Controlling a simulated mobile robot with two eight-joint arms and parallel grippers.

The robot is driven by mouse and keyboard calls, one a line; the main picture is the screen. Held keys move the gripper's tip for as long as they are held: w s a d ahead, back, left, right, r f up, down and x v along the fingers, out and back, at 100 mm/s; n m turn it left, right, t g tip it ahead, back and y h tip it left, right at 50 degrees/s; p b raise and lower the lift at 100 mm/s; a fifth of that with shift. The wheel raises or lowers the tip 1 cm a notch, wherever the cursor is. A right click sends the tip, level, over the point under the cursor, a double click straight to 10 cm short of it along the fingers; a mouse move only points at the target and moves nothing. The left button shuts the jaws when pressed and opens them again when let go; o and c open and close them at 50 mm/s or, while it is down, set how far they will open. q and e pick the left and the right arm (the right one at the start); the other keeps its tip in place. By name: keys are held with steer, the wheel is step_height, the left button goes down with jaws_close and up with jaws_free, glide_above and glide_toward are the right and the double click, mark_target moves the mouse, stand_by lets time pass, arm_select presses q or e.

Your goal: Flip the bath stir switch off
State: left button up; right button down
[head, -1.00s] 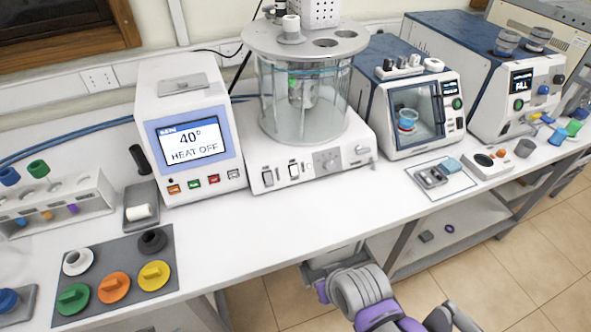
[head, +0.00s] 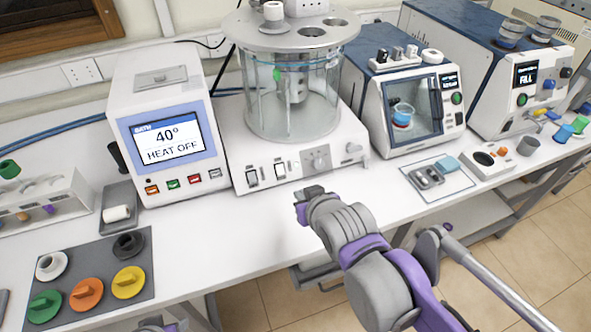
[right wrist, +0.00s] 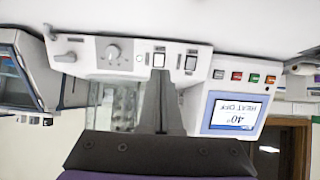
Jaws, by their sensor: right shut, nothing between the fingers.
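The bath base (head: 330,165) is a white panel under a clear glass bath (head: 262,105). It carries a left rocker switch (head: 251,176), a right rocker switch (head: 280,169) and a grey knob (head: 318,158). Their small labels are unreadable, so I cannot tell which switch is stir. My right gripper (head: 304,195) is shut and empty, in front of the base and below the knob. The right wrist view is upside down; there the shut fingers (right wrist: 160,78) point at the panel near the right switch (right wrist: 158,60). The left switch (right wrist: 191,63) is beside it. Contact is not clear.
The bath controller (head: 165,130) at left reads "40° HEAT OFF". A mat with colored knobs (head: 150,290) lies front left. A small tray (head: 415,188) is to the right. The white tabletop in front of the bath is clear.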

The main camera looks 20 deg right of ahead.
mark_target(281, 172)
steer(key=shift+w+r, duration=0.7)
steer(key=b+x, duration=0.1)
steer(key=x, duration=1.3)
steer(key=shift+w+r+b, duration=0.15)
steer(key=shift+b, duration=0.2)
